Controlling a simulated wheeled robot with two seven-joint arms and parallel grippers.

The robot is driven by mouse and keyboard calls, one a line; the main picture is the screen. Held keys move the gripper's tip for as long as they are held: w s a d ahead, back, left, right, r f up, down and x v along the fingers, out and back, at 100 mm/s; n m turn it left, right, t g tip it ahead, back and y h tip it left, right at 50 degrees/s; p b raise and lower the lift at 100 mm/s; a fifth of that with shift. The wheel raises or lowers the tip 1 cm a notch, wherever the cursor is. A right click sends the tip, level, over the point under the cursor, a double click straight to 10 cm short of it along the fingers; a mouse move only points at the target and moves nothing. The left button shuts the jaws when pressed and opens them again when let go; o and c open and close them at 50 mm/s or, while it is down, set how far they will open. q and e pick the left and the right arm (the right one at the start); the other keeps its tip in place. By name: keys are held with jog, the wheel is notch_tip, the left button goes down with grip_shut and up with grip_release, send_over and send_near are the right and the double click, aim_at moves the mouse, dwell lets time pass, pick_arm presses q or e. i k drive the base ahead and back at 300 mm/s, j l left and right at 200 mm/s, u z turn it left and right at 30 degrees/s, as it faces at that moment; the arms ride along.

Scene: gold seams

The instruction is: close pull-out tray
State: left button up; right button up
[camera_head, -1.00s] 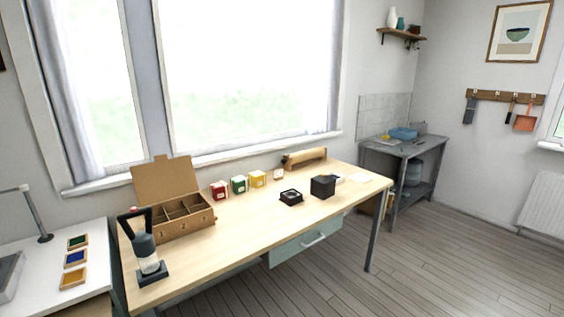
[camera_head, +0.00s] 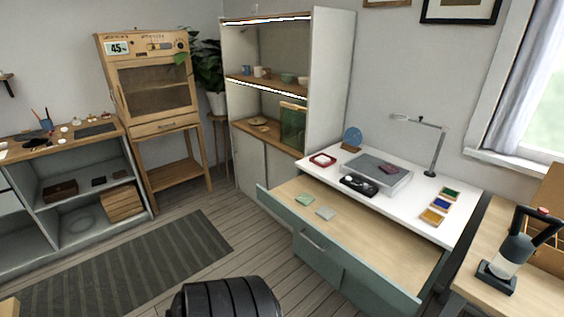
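The pull-out tray (camera_head: 372,236) is a wide, shallow light-wood tray with a grey-green front. It stands pulled out from under the white desk top (camera_head: 452,205), at the right of the head view. A green square piece (camera_head: 305,199) and a pale grey square piece (camera_head: 326,213) lie on its left part. A bar handle (camera_head: 313,240) shows on the grey-green cabinet front below the tray's edge. Neither of my grippers is in view.
A dark ribbed rounded object (camera_head: 225,299) is at the bottom centre. A striped rug (camera_head: 130,268) lies on the floor at left. A wooden workbench (camera_head: 530,285) with a dark-handled device (camera_head: 510,255) stands at right. Floor between rug and desk is clear.

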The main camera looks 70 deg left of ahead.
aim_at(390, 258)
jog(key=u, duration=1.75)
